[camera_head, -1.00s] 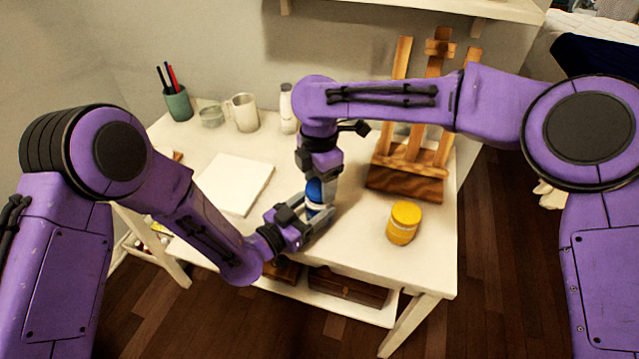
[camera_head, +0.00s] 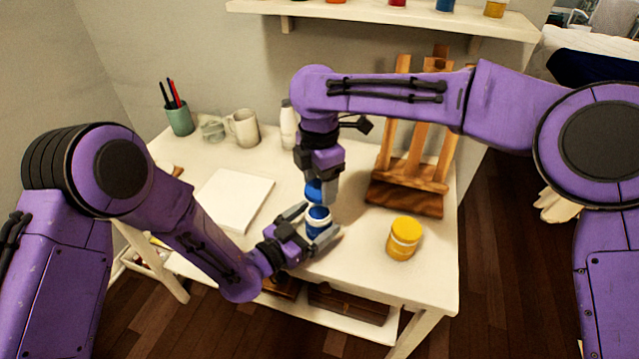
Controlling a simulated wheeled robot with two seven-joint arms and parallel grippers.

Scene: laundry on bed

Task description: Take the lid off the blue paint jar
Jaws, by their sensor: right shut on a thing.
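The blue paint jar (camera_head: 318,223) stands on the white table, its top uncovered with blue paint showing inside the rim. My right gripper (camera_head: 316,193) points down above it and is shut on the blue lid (camera_head: 313,188). The lid is just above and behind the jar's mouth, apart from it. My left gripper (camera_head: 310,227) is low at the table, its fingers spread on either side of the jar. The fingers partly hide the jar's lower side.
A yellow-lidded jar (camera_head: 404,238) stands to the right on the table (camera_head: 365,275). A wooden easel (camera_head: 405,195) stands behind it. A white canvas (camera_head: 233,200) lies left. A mug (camera_head: 243,128), pen cup (camera_head: 180,118) and white bottle (camera_head: 288,125) stand at the back.

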